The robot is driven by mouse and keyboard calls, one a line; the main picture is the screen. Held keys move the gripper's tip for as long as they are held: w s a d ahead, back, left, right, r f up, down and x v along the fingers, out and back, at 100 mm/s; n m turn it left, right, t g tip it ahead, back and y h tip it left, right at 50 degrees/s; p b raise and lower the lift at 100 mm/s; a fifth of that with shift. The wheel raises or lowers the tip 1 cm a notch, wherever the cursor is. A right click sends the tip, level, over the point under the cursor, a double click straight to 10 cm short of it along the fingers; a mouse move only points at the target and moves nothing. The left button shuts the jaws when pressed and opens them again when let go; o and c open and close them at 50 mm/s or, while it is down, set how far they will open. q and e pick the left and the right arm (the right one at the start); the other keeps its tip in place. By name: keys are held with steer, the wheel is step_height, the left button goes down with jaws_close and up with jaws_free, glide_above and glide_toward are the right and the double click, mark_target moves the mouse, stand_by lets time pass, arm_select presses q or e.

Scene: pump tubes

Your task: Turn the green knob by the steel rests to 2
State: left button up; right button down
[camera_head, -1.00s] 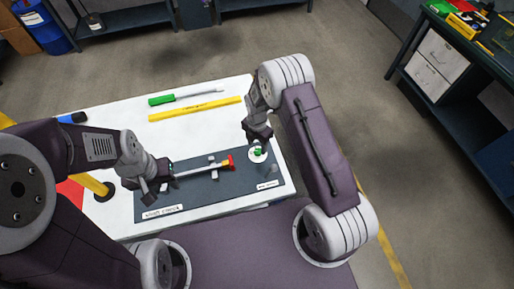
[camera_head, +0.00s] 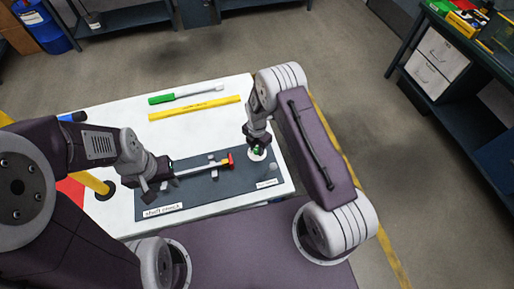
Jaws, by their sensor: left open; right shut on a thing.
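The green knob (camera_head: 257,150) sits on a white round dial (camera_head: 257,156) at the right of the dark grey mat (camera_head: 240,181). My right gripper (camera_head: 256,146) is down at the knob and shut on it, hiding part of it. The dial's numbers are too small to read. The steel rests (camera_head: 213,160) stand on the mat left of the knob, with a rod with a red and yellow end (camera_head: 230,161) lying across them. My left gripper (camera_head: 155,186) is open near the rod's left end, over the mat's left part.
A green-handled tool (camera_head: 161,99) and a yellow ruler (camera_head: 195,108) lie at the back of the white table (camera_head: 125,125). A yellow post (camera_head: 97,184) stands at the left. A white label (camera_head: 163,210) lies at the mat's front left. The table's back right is clear.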

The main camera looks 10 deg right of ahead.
steer(key=m+b, duration=0.1)
steer(key=m, duration=0.2)
steer(key=shift+w, duration=0.1)
steer(key=m+b, duration=0.1)
steer(key=m, duration=0.3)
steer(key=m+b, duration=0.1)
steer(key=m, duration=0.2)
steer(key=shift+m, duration=0.3)
steer(key=m, duration=0.3)
steer(key=shift+m+b, duration=0.3)
steer(key=shift+b, duration=0.05)
steer(key=m, duration=0.4)
steer(key=shift+r+m+b, duration=0.1)
steer(key=shift+m+b, duration=0.2)
steer(key=m, duration=0.4)
steer(key=shift+w+m, duration=0.1)
steer(key=shift+m, duration=0.3)
